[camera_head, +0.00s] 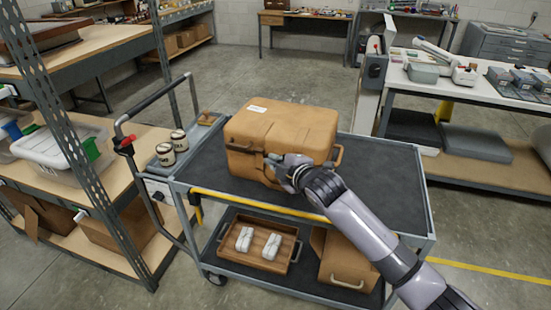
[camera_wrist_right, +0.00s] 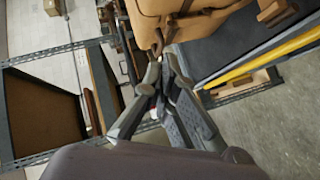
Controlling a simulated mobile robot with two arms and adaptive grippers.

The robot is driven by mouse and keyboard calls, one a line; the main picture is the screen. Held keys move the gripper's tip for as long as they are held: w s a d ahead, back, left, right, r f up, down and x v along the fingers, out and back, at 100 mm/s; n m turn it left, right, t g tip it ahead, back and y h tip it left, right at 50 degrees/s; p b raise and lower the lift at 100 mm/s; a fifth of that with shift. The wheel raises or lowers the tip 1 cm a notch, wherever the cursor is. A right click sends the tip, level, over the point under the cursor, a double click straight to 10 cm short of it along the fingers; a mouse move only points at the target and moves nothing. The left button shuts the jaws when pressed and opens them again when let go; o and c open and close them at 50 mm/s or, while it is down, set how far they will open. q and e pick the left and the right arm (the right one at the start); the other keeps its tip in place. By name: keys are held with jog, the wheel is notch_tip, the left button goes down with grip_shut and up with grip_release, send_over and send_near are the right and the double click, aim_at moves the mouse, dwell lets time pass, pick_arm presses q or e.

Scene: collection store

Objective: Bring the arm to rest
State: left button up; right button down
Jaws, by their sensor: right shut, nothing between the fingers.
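My right arm comes in from the lower right in the head view. Its gripper (camera_head: 276,167) is in front of the tan case (camera_head: 282,125) on the cart's top shelf. In the right wrist view the right gripper (camera_wrist_right: 165,65) is shut and empty, with the tan case (camera_wrist_right: 185,18) just beyond its fingertips. I cannot tell whether they touch. My left gripper is not in view.
The cart's top shelf (camera_head: 385,195) is clear right of the case. Two jars (camera_head: 173,146) stand on its left end. A wooden tray (camera_head: 262,240) and another case (camera_head: 345,262) sit on the lower shelf. Shelving stands left, a white bench (camera_head: 465,90) right.

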jog(key=s+d+f+m+g+h, duration=0.1)
jog(key=s+d+f+m+g, duration=0.2)
jog(key=s+f, duration=0.5)
jog(key=s+d+f+m+g+h, duration=0.1)
jog(key=s+d+f+m+h, duration=0.15)
jog(key=s+f+m, duration=0.55)
jog(key=s+d+f+m+g+h, duration=0.1)
jog(key=s+d+m+g, duration=0.1)
jog(key=s+d, duration=0.5)
jog(key=s+d+f+m+g+h, duration=0.1)
jog(key=s+d+m, duration=0.1)
jog(key=s, duration=1)
jog(key=s+d+f+m+g+h, duration=0.1)
jog(key=s+d+m+g, duration=0.15)
jog(key=s+d, duration=0.45)
jog(key=s+a+f+g, duration=0.1)
jog(key=s+f, duration=0.1)
jog(key=f, duration=1.1)
jog(key=s+a+f, duration=0.1)
jog(key=s+f, duration=0.1)
jog(key=f, duration=1.2)
jog(key=s+d+f+g, duration=0.1)
jog(key=s+d+f, duration=0.2)
jog(key=s+f, duration=1.2)
jog(key=shift+s, duration=0.5)
